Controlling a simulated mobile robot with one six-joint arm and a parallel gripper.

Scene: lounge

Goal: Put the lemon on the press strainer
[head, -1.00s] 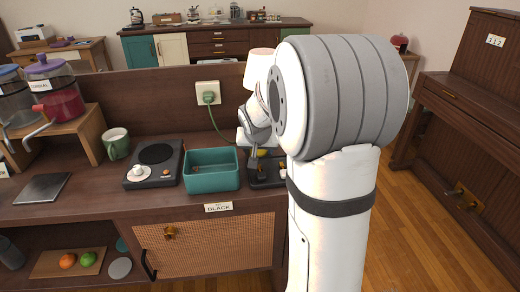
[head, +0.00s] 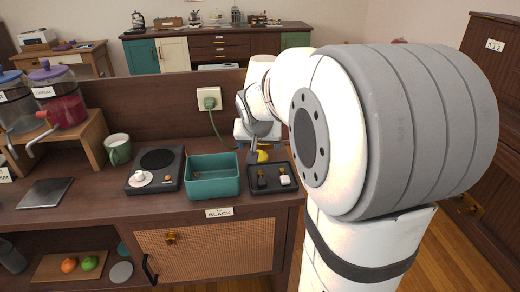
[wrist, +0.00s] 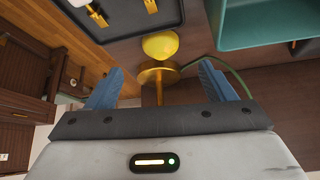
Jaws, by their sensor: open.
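The yellow lemon (head: 262,157) is on the counter side behind the dark tray in the head view. In the wrist view the lemon (wrist: 160,45) lies just beyond my fingertips, beside a brass disc on a thin stem (wrist: 158,76). The disc could be the press strainer, but I cannot tell; nor can I tell whether the lemon touches it. My gripper (wrist: 160,70) is open, its two blue fingers spread on either side of the disc and short of the lemon. In the head view my gripper (head: 253,150) is close to the lemon, partly hidden by my wrist.
A dark tray (head: 252,187) with small brass and white pieces stands in front of the lemon. A teal bin (head: 213,187) is left of it, then a hot plate (head: 140,187) and a green mug (head: 117,149). A green cord (head: 215,125) hangs from the wall socket.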

